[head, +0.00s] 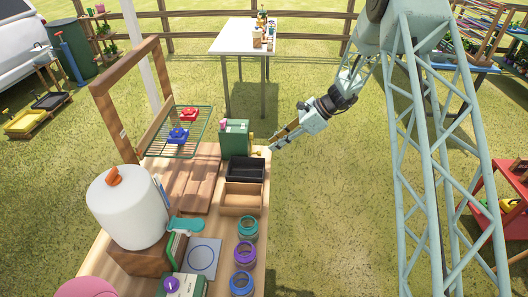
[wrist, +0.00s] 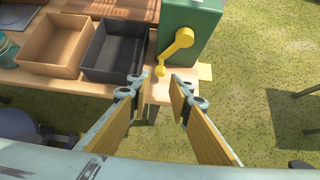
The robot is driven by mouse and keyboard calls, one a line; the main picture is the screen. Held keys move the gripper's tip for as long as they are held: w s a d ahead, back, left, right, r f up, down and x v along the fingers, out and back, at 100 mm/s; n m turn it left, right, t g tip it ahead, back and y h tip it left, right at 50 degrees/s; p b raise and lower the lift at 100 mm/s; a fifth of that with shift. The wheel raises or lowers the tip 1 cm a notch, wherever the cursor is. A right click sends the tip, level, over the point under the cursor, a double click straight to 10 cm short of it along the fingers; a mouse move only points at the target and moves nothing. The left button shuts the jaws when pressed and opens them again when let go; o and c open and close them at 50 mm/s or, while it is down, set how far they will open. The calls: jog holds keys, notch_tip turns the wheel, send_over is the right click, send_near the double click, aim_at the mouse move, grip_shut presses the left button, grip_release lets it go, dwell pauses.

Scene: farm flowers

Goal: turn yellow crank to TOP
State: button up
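The yellow crank (wrist: 174,49) sits on the side of a green box (wrist: 196,14) in the wrist view. Its arm slants from the hub at upper right down to a round knob at lower left. The green box (head: 234,138) stands at the far right of the wooden bench in the head view, where the crank is barely visible. My gripper (wrist: 159,86) is open and empty. Its fingertips are spread to either side of the knob in the picture, apart from it. In the head view my gripper (head: 277,146) is beside the box's right side.
A black bin (wrist: 113,50) and a brown bin (wrist: 56,45) stand beside the box on the bench. A wire rack (head: 180,131) holds red and blue items. Jars, a white roll (head: 128,207) and books are nearer. Open grass lies to the right of the bench.

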jog(key=shift+x, duration=3.3)
grip_shut()
